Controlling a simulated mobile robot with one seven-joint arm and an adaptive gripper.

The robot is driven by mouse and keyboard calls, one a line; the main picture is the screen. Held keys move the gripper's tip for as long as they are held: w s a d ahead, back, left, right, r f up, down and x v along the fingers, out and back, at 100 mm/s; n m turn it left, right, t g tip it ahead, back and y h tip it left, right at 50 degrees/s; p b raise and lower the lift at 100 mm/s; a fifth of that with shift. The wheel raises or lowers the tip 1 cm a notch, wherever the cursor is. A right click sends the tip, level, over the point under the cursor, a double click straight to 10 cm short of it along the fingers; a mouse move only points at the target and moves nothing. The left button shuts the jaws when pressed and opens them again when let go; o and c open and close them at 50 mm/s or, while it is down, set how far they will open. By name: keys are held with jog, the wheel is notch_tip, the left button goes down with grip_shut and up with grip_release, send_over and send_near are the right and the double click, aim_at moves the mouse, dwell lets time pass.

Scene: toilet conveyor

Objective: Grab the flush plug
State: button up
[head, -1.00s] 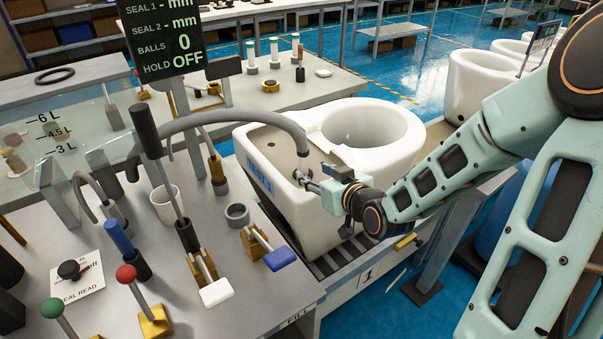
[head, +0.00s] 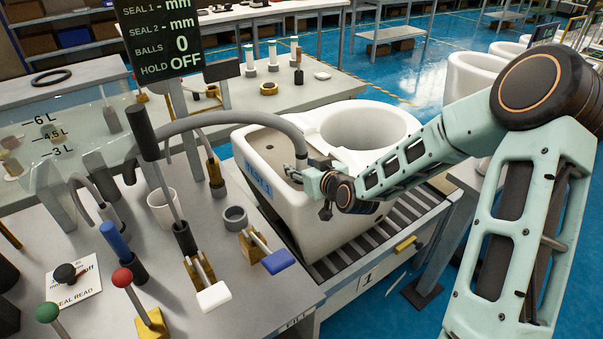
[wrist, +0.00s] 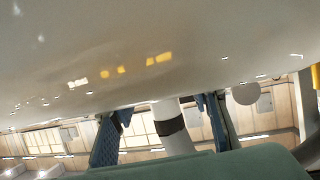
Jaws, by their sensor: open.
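A white toilet labelled TEST 1 (head: 310,225) stands on rollers beside the bench, with a flat tank top behind its bowl. My gripper (head: 296,174) is at the tank top, its fingers over the spot where a dark opening showed earlier. In the wrist view my gripper (wrist: 163,115) is open, with one dark finger on each side of a white cylinder with a black band (wrist: 171,126). This cylinder may be the flush plug. I cannot tell whether the fingers touch it. A large glossy white surface (wrist: 150,50) fills the top of the wrist view.
A grey curved hose (head: 235,118) arches onto the tank. The bench holds levers with red (head: 122,277) and blue (head: 279,261) ends and a white cup (head: 164,207). A display (head: 160,35) stands behind. More toilets (head: 470,85) are at the right.

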grip_shut()
jog(key=shift+r, duration=0.2)
dwell(0.3)
